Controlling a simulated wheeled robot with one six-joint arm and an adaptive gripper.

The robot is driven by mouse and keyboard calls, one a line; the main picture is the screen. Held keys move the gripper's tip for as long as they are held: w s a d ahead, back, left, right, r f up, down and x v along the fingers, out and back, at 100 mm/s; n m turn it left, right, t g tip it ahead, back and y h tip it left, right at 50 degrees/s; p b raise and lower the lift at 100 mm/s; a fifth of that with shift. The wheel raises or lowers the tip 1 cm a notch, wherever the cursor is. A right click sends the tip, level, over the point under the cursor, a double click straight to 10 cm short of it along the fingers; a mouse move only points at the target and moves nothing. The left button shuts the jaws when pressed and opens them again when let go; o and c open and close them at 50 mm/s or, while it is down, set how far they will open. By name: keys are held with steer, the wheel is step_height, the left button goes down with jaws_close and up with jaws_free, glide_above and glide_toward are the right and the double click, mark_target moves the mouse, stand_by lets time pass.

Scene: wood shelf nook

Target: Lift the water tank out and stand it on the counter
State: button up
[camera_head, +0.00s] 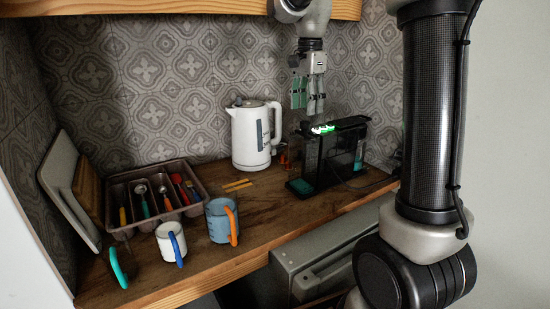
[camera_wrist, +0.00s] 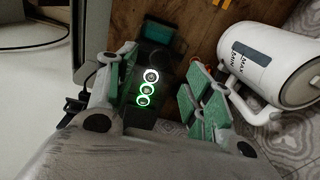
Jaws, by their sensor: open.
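A dark coffee machine (camera_head: 335,150) stands on the right part of the wooden counter (camera_head: 250,215). Green lit rings show on its top, and a teal part sits at its left end. The machine also shows in the wrist view (camera_wrist: 150,62), below and between my fingers. I cannot clearly make out the water tank as a separate part against the dark body. My gripper (camera_head: 308,95) is open and empty, pointing down above the machine, apart from it. Its green-padded fingers also show in the wrist view (camera_wrist: 160,95), one on each side of the lit rings.
A white kettle (camera_head: 252,135) stands left of the machine, close to one finger in the wrist view. A cutlery tray (camera_head: 120,190), a white mug (camera_head: 170,240), a blue mug (camera_head: 220,220) and leaning boards (camera_head: 65,185) are farther left.

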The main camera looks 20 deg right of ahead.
mark_target(305, 122)
steer(key=shift+w+a+r+m, duration=0.2)
steer(key=shift+r+m, duration=0.2)
steer(key=shift+m, duration=0.15)
steer(key=shift+w+a+r+m, duration=0.1)
steer(key=shift+w+r+m, duration=0.05)
steer(key=shift+r+m, duration=0.35)
steer(key=shift+s+a+f+m, duration=0.1)
steer(key=shift+s+m, duration=0.2)
steer(key=shift+m, duration=0.95)
steer(key=shift+f, duration=0.2)
steer(key=f, duration=0.7)
steer(key=shift+s+d+f, duration=0.1)
steer(key=shift+d+f, duration=0.1)
steer(key=shift+d, duration=0.05)
steer(key=shift+c, duration=0.2)
jaws_close()
